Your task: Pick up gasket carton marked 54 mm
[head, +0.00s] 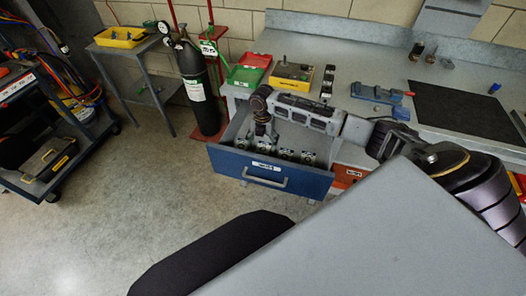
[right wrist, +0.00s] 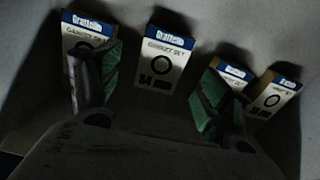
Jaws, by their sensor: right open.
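In the right wrist view a white and blue gasket carton (right wrist: 163,62) with a black ring stands between my fingers; its size mark looks like 54 mm but is dim. My right gripper (right wrist: 155,90) is open, its green-padded fingers apart, with the carton beyond and between them. In the head view my right gripper (head: 262,132) points down into the open blue drawer (head: 240,174), where several small cartons (head: 286,152) stand in a row. Which one is marked 54 mm cannot be read there. My left gripper is not in view.
Other similar cartons stand close by, one at the left (right wrist: 82,35) partly behind a finger and one at the right (right wrist: 272,98). The drawer walls enclose the space. A green tray (head: 246,75) and a yellow bin (head: 292,75) stand on the bench behind.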

